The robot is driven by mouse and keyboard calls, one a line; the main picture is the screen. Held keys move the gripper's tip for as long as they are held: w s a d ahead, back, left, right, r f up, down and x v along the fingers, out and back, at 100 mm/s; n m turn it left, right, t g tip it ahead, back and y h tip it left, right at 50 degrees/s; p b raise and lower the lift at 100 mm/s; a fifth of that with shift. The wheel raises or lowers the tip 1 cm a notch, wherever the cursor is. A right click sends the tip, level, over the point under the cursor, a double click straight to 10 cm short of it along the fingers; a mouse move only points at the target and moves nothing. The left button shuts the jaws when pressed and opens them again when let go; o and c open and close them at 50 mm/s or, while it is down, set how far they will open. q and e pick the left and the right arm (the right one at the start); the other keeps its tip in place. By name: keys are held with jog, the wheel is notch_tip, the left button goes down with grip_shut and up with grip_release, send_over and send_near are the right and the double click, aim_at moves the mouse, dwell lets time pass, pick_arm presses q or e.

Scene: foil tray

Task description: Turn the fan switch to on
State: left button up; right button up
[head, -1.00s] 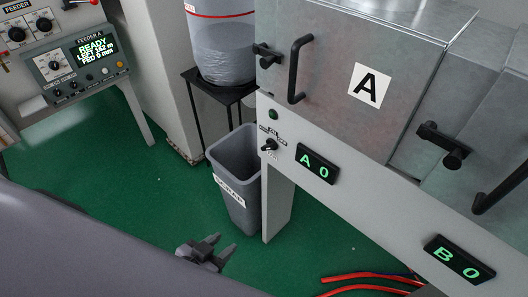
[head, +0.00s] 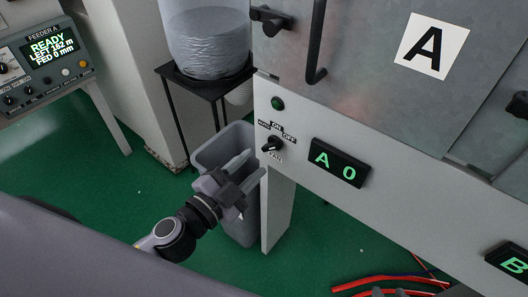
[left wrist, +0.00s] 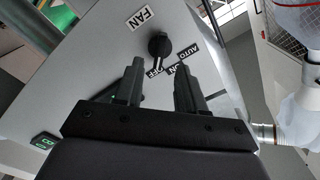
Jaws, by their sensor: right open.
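The fan switch (head: 272,145) is a small black rotary knob on the pale panel, with AUTO, ON and OFF labels around it and FAN below. In the left wrist view the knob (left wrist: 159,45) sits ahead of the fingers, its bar seeming to line up with OFF; its exact setting is hard to tell. My left gripper (head: 254,167) is open and empty, just left of and below the knob, apart from it. Its two fingers (left wrist: 159,85) stand apart in the left wrist view. The tips of my right gripper (head: 390,292) just show at the bottom edge.
A dark green lamp (head: 278,103) is above the switch and an A 0 display (head: 339,163) to its right. A black door handle (head: 317,45) hangs above. A grey bin (head: 210,153) stands behind my left gripper. Red hoses (head: 400,281) lie on the floor.

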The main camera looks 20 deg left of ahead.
aim_at(268, 149)
pick_arm(q)
jog(key=shift+p+x, duration=0.4)
jog(key=shift+x, duration=2.3)
grip_shut()
